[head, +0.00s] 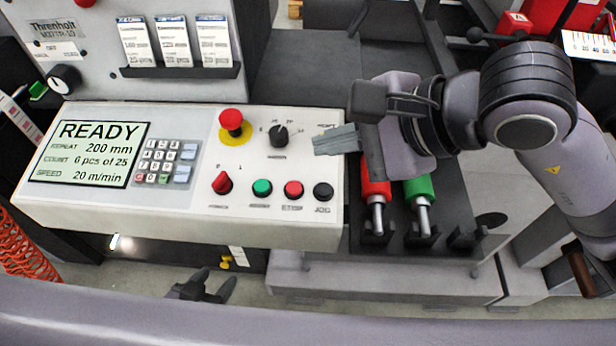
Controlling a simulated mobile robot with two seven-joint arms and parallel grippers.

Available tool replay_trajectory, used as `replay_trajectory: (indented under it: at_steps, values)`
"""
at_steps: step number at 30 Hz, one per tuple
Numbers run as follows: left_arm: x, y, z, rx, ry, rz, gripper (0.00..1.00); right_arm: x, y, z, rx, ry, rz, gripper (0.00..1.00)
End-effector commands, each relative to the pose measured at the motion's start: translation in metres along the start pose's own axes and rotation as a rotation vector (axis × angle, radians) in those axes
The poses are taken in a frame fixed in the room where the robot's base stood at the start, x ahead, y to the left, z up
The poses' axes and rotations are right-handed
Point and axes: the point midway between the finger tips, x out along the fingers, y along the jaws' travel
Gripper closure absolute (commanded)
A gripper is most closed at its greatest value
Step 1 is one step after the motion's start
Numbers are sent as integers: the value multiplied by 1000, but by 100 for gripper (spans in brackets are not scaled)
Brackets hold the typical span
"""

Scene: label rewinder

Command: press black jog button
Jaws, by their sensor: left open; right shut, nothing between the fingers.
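The black jog button (323,191) is at the right end of the lower button row on the white control panel (90,208). A red button (293,189) and a green button (262,188) sit to its left. My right gripper (335,140) is shut and empty, over the panel's right edge, above and slightly right of the black button and apart from it. My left gripper (210,290) is open and low, in front of and below the panel; its arm crosses the bottom of the view.
A red emergency stop (231,121), a black rotary knob (278,135) and a red selector (222,183) stand up from the panel. The display (88,155) reads READY. A red-handled tool (375,190) and a green-handled tool (420,188) lie in a dark rack beside the panel.

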Motion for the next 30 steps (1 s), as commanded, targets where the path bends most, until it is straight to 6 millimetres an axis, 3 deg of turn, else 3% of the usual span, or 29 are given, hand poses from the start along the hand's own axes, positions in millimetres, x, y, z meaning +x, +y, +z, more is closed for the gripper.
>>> replay_trajectory:
  at_steps: [17, 30]
  values:
    - [3, 1, 3, 0, 1, 2, 46, 4, 4, -4, 0, 2, 1, 100]
    - [22, 1, 29, 0, 1, 2, 46, 43, 32, -32, 3, 2, 3, 100]
